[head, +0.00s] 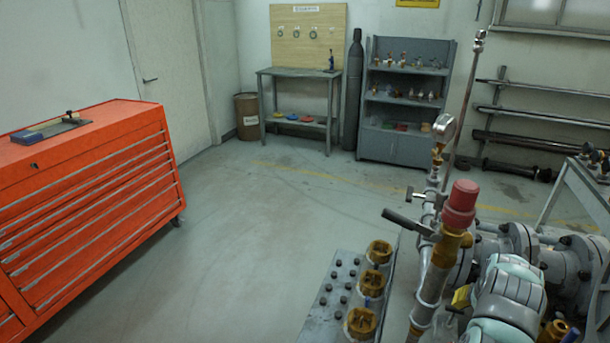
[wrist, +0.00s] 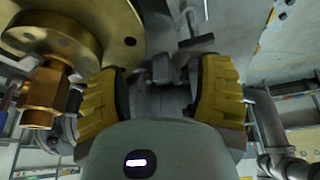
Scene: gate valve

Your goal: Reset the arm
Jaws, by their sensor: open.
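My gripper (wrist: 160,92) shows in the wrist view with its two yellow finger pads well apart. No object is clamped between them; grey metal parts show behind the gap. A brass fitting (wrist: 45,95) and a large round brass part (wrist: 85,25) are at the left, close to the left finger. In the head view my white and teal arm (head: 505,305) is at the lower right, in front of the grey flanged pipework (head: 560,268). A red-capped brass valve (head: 460,205) and a pressure gauge (head: 445,127) stand left of my arm. The gripper is mostly hidden there.
A grey plate (head: 318,312) with several studs and brass rings (head: 378,253) lies left of the pipework. An orange tool cabinet (head: 85,200) stands at the left. A workbench (head: 298,72) and grey shelf (head: 405,100) are at the back. The middle floor is clear.

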